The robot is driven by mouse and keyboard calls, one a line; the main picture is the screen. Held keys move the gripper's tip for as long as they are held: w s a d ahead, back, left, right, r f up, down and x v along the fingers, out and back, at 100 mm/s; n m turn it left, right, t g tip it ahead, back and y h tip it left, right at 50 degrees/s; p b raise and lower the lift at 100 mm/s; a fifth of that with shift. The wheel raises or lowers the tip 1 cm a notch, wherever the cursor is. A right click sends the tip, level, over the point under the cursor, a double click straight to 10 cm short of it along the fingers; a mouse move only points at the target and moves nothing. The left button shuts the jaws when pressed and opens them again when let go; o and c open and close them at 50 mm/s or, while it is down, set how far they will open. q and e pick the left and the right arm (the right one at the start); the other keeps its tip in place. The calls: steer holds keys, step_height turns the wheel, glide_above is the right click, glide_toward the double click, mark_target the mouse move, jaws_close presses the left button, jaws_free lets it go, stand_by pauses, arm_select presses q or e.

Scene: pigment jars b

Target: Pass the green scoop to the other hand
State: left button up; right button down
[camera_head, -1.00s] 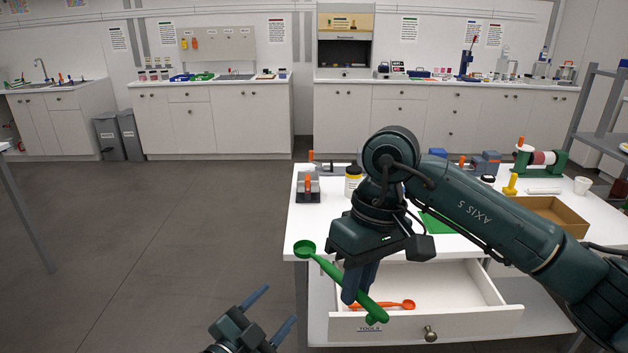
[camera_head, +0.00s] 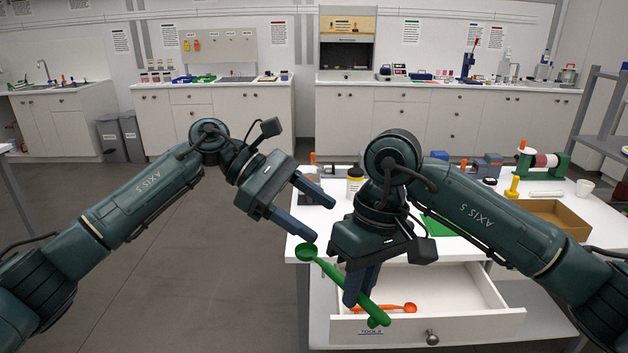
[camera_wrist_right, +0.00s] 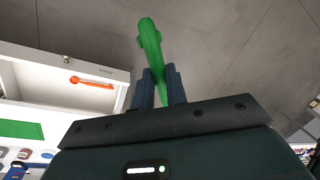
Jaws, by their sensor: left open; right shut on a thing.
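The green scoop (camera_head: 338,278) is held in my right gripper (camera_head: 357,290), above the open drawer's left part. Its bowl end points up and left, and its handle end hangs down to the right. In the right wrist view, the green scoop (camera_wrist_right: 151,48) stands between the two fingers of my right gripper (camera_wrist_right: 159,88). My left gripper (camera_head: 316,212) is open and empty. Its fingers reach right and down, the lower one just above the scoop's bowl in the picture; I cannot tell whether they touch.
The open drawer (camera_head: 470,318) holds an orange scoop (camera_head: 398,308). The white table (camera_head: 300,236) carries a yellow-labelled jar (camera_head: 354,180), a green mat (camera_head: 440,228) and a cardboard tray (camera_head: 553,216). Clear floor lies to the left.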

arm_select(q)
steer(key=d+y, duration=0.2)
steer(key=y, duration=0.1)
arm_select(e)
steer(key=shift+d, duration=0.1)
arm_select(q)
steer(key=n+t+y, duration=0.2)
steer(key=n+y, duration=0.2)
steer(key=y, duration=0.5)
glide_toward(314, 250)
step_height(314, 250, down, 9)
steer(key=shift+s+a, duration=0.1)
steer(key=shift+s, duration=0.05)
